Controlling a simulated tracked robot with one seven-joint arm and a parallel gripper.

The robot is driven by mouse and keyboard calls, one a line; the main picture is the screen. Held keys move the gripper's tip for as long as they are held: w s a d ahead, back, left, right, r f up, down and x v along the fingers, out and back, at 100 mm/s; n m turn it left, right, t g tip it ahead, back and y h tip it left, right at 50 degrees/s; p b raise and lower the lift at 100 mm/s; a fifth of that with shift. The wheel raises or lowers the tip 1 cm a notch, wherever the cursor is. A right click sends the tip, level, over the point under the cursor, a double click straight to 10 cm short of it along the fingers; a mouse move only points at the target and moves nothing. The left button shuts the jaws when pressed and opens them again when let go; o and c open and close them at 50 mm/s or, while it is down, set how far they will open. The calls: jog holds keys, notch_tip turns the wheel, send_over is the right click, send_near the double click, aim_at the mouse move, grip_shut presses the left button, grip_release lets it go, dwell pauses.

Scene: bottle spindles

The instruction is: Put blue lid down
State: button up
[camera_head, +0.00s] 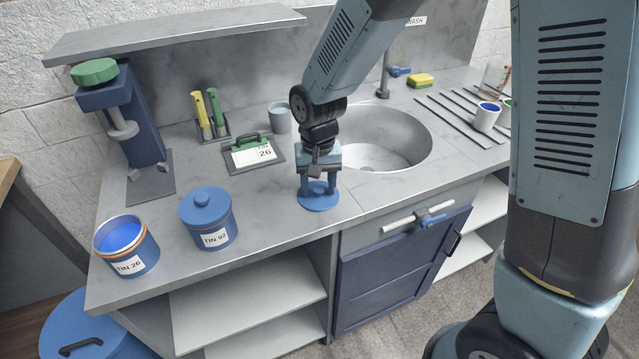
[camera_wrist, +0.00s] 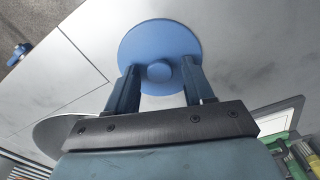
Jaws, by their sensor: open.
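The blue lid (camera_head: 318,201) lies flat on the grey counter, left of the sink and near the front edge. In the wrist view it is a blue disc (camera_wrist: 158,42) with a round knob (camera_wrist: 159,71) in its middle. My gripper (camera_head: 318,187) points down over the lid. Its two fingers stand on either side of the knob with a gap to each, and it is open; the fingertips also show in the wrist view (camera_wrist: 158,72). The open tin marked TIN 26 (camera_head: 127,258) holds blue paint, and the tin marked TIN 92 (camera_head: 214,238) has its lid on.
A green-handled block marked 26 (camera_head: 262,153) and a rack with yellow and green tools (camera_head: 209,134) stand behind left. A grey cup (camera_head: 280,119) is near the sink (camera_head: 401,125). A blue-headed press (camera_head: 120,120) stands at far left. Bare counter (camera_head: 275,215) lies between TIN 92 and the lid.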

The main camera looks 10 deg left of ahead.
aim_at(321, 188)
jog(key=shift+r, duration=0.15)
notch_tip(321, 188, up, 12)
dwell(0.5)
jog(key=s+d+r+m+t, duration=0.1)
jog(key=d+r, duration=0.4)
jog(key=d, duration=0.4)
jog(key=s+d+r+t, duration=0.1)
jog(key=d+r+t, duration=0.1)
jog(key=d+r, duration=0.5)
jog(key=s+d+t, duration=0.1)
jog(key=s+d, duration=0.3)
jog(key=d, duration=0.3)
jog(key=s+d+r+m+t, duration=0.1)
jog(key=s+d, duration=0.4)
jog(key=d, duration=0.3)
jog(key=shift+r+m+t, duration=0.25)
jog(key=shift+m+t, duration=0.05)
jog(key=shift+s, duration=0.15)
